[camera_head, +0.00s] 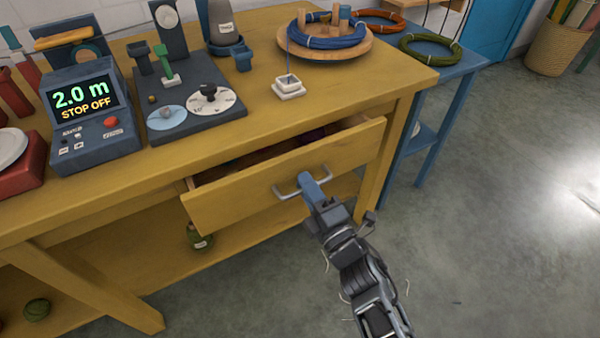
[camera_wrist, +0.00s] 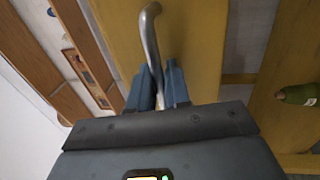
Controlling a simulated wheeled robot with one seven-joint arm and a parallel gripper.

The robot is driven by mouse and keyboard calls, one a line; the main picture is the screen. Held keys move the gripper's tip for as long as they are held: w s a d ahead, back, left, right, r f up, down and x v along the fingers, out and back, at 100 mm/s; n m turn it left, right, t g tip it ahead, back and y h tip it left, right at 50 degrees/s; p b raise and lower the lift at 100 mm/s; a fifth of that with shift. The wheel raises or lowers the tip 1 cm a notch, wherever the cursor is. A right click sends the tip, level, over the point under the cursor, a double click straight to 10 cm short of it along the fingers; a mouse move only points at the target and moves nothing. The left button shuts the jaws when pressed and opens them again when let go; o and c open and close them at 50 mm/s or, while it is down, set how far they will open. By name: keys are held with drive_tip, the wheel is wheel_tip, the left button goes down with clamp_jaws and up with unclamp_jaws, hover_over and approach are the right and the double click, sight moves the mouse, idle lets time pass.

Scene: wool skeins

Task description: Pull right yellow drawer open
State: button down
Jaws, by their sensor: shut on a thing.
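The right yellow drawer (camera_head: 240,202) is partly pulled out of the yellow table, with a dark gap showing behind its front. Its metal bar handle (camera_head: 287,192) is on the drawer front, and the handle also shows in the wrist view (camera_wrist: 149,35). My gripper (camera_head: 312,183) is at the right part of the handle. In the wrist view its blue fingers (camera_wrist: 158,88) are on both sides of the bar, shut on it. Most of the drawer's inside is hidden; a dark reddish thing (camera_head: 312,136) shows at its right end.
The yellow table top (camera_head: 255,50) carries a length display (camera_head: 90,110), a grey board with dials (camera_head: 190,105) and a wooden turntable with blue wool (camera_head: 325,50). A green bottle (camera_head: 199,238) stands on the lower shelf. A blue table (camera_head: 450,72) stands behind. Floor at right is free.

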drive_tip(key=r+p+v, duration=0.2)
drive_tip(key=v, duration=0.9)
drive_tip(key=r+p+v, duration=0.2)
drive_tip(key=v, duration=1)
drive_tip(key=shift+v, duration=0.75)
drive_tip(key=shift+d+r, duration=0.1)
drive_tip(key=shift+r, duration=0.2)
drive_tip(key=c, duration=1.3)
unclamp_jaws()
drive_tip(key=shift+c, duration=0.2)
drive_tip(key=v, duration=0.7)
drive_tip(key=shift+s+d+b, duration=0.2)
drive_tip(key=shift+s+b, duration=0.15)
